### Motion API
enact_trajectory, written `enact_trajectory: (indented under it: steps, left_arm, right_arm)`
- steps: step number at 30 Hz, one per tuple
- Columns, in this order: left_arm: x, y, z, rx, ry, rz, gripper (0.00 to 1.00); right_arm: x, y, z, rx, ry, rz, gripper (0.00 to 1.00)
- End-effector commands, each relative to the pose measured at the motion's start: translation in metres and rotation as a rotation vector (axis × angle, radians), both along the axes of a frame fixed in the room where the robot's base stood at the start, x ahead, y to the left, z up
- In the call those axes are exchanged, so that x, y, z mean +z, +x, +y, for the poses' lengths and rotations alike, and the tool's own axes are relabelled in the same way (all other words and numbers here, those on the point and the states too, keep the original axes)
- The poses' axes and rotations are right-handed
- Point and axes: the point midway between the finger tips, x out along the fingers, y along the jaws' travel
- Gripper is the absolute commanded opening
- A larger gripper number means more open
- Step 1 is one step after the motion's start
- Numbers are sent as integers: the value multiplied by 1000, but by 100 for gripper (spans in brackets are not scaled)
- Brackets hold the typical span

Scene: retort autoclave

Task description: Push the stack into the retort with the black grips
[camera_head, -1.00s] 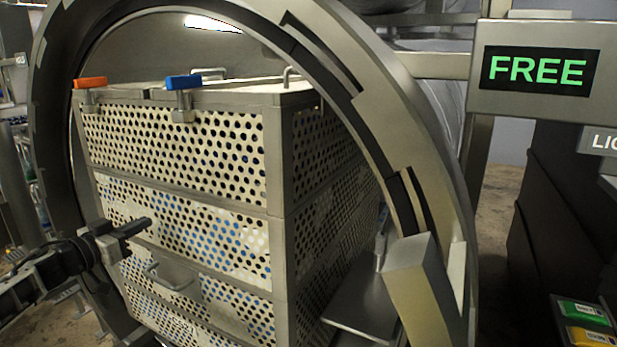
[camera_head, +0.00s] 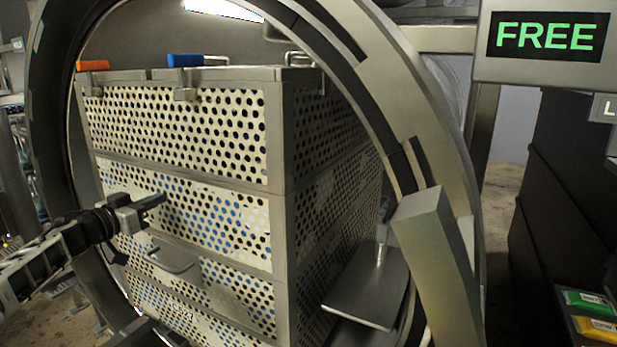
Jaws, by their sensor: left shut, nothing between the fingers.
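The stack (camera_head: 200,130) is several perforated metal baskets with pale and blue contents showing through the holes. It stands upright inside the round mouth of the retort (camera_head: 445,170). An orange clip (camera_head: 93,65) and a blue clip (camera_head: 185,60) sit along its top front edge. A grey loop handle (camera_head: 172,260) is on its lower front face. My left gripper (camera_head: 160,201) is shut and empty, in front of the left part of the stack's front face, above the loop handle. I cannot tell whether it touches. My right gripper is not in view. I cannot make out separate black grips.
A sign reading FREE (camera_head: 547,37) hangs at the top right. A grey block (camera_head: 435,245) juts out at the ring's lower right, beside a flat metal plate (camera_head: 365,290). Dark panels (camera_head: 560,180) and green and yellow labelled items (camera_head: 590,300) stand at the right.

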Motion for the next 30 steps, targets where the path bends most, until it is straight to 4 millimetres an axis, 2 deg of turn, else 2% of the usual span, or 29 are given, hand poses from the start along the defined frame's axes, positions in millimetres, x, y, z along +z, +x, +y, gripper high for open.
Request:
enact_trajectory:
  steps: [1, 5, 7, 13, 24, 30]
  left_arm:
    - [4, 0, -9, -22, -7, -9, 0]
    - [4, -1, -9, -24, -6, -8, 0]
    - [8, -8, -2, -20, -7, -3, 0]
    - [8, -32, 12, -15, -4, 0, 0]
    - [3, -70, 32, -14, -4, 2, 0]
    - [1, -81, 38, -14, -3, -1, 0]
  right_arm:
    - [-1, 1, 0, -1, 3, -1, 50]
    - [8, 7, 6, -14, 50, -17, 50]
    - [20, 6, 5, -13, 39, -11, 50]
    - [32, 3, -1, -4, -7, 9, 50]
    - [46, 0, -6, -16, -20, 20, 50]
    - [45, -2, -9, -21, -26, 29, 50]
